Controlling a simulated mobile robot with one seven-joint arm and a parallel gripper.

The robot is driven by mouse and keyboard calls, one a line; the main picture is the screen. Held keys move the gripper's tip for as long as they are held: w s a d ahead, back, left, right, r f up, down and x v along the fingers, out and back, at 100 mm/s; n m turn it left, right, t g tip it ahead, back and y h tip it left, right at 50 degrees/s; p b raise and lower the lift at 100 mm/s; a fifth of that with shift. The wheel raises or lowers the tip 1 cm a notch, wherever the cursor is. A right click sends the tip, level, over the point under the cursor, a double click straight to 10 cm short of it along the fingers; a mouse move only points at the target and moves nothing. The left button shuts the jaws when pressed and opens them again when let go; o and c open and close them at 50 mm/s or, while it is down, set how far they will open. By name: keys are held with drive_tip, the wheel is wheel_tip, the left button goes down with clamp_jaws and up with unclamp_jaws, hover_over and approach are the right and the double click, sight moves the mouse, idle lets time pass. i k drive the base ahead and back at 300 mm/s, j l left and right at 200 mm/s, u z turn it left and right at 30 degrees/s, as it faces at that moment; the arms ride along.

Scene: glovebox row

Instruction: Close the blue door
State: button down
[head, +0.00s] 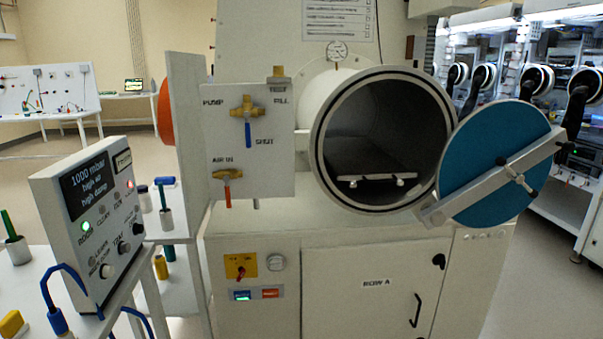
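The blue door (478,158) is a round disc at the right of the chamber mouth. It stands open, swung out to the right, with a grey metal bar (470,197) and a small clamp handle across its face. The bar's lower left end meets the chamber's lower right rim. The round chamber (388,112) is open toward me, with a dark ring seal on its rim. A tray (377,181) with two light knobs lies inside. My gripper does not show in the head view.
A valve panel (222,150) with brass valves stands left of the chamber. A control box (92,215) on a stand is in the left foreground. The cabinet (375,283) labelled ROW A is below. More gloveboxes (560,85) line the right, with open floor before them.

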sight(472, 190)
drive_tip(key=i+l+z, duration=0.1)
drive_tip(key=l, duration=0.4)
drive_tip(key=i+l+z, duration=0.1)
drive_tip(key=i+l, duration=0.2)
drive_tip(key=l, duration=0.15)
drive_tip(key=i+l+z, duration=0.1)
drive_tip(key=i+l, duration=0.15)
drive_tip(key=l, duration=0.2)
drive_tip(key=i+l+z, duration=0.1)
drive_tip(key=i+l, duration=0.15)
drive_tip(key=l, duration=0.2)
drive_tip(key=i+l+z, duration=0.1)
drive_tip(key=i+l, duration=0.15)
drive_tip(key=l, duration=0.15)
drive_tip(key=i+j+z, duration=0.1)
drive_tip(key=i+j, duration=0.15)
drive_tip(key=i, duration=0.2)
